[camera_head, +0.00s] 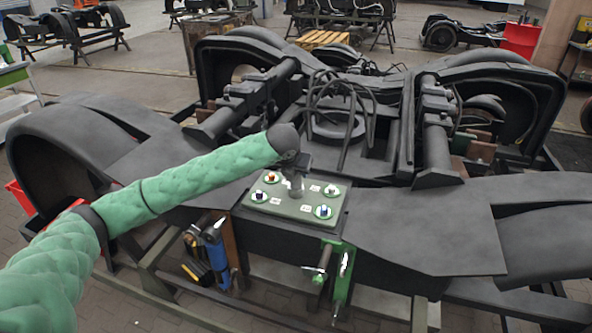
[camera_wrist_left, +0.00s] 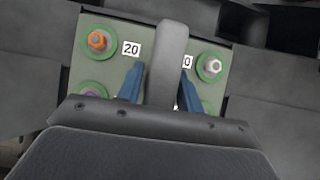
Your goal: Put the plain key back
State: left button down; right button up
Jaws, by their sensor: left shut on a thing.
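My left gripper (camera_head: 296,163) is over the green board on the bogie frame, pointing down. In the left wrist view its blue fingers (camera_wrist_left: 160,88) are closed on a grey, smooth, bar-like piece, which I take to be the plain key (camera_wrist_left: 172,48). Its grey lower part shows in the head view (camera_head: 296,184), standing above the middle of the board; whether it touches the board is unclear. The green board (camera_head: 306,209) carries coloured bolt heads in green rings, with white number labels beside them. My right gripper is not in view.
Below the board hang a blue tool (camera_head: 216,252) on the left and a green tool (camera_head: 343,275) on the right. Black bogie arches and hoses (camera_head: 340,95) rise behind. A flat dark plate (camera_head: 420,230) lies clear to the right.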

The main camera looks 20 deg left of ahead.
pick_arm(q)
jog(key=c, duration=0.9)
grip_release()
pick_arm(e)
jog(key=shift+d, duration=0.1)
pick_arm(q)
jog(key=shift+r, duration=0.1)
jog(key=shift+s+r+b, duration=0.3)
jog(key=shift+b, duration=0.2)
jog(key=b+v, duration=0.3)
jog(key=v, duration=0.3)
jog(key=shift+b, duration=0.3)
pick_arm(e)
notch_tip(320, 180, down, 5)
pick_arm(q)
jog(key=shift+b+v, duration=0.9)
jog(key=shift+v, duration=1.7)
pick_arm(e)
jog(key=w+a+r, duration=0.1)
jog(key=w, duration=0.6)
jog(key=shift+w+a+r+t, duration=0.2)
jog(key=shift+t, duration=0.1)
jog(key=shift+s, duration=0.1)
